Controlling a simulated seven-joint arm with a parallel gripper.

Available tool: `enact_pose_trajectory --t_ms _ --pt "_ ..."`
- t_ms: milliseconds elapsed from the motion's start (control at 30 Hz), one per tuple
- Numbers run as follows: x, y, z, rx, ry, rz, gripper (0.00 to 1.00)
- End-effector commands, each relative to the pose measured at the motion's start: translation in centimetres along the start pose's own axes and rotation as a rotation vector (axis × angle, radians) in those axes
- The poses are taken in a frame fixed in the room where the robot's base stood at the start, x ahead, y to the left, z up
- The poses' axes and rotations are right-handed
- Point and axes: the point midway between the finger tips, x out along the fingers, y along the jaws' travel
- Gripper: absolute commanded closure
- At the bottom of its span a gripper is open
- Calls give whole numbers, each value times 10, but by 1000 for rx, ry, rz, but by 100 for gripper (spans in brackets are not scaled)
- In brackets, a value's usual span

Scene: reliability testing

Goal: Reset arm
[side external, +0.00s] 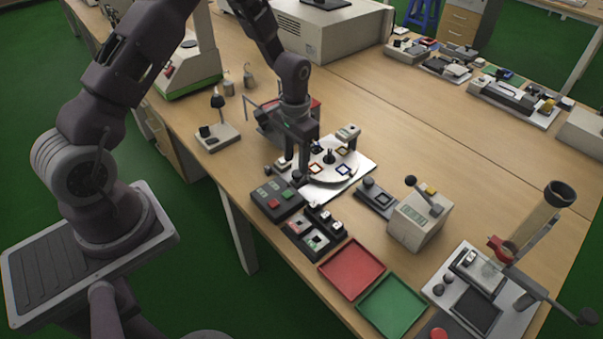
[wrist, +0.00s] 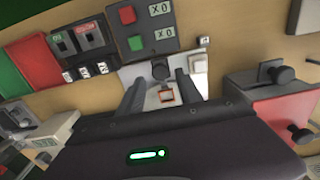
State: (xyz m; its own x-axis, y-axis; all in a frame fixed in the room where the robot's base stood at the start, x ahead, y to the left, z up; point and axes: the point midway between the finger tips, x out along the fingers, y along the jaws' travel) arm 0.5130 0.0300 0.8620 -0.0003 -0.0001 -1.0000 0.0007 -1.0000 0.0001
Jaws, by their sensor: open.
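Whether the fingertips touch the plate cannot be told.
A dark box with red and green buttons (side external: 275,198) and a dark two-slot unit (side external: 314,236) stand close in front. A red tray (side external: 352,268), a green tray (side external: 393,305) and a grey meter box (side external: 418,218) lie to the right.

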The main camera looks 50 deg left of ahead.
Motion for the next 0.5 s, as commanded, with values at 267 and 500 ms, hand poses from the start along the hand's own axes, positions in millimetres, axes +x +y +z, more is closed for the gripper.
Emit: enact_pose_trajectory --t_ms 267,500 --pt "-6 0 0 0 -1 0 58" --pt "-79 9 4 5 71 -23 58"
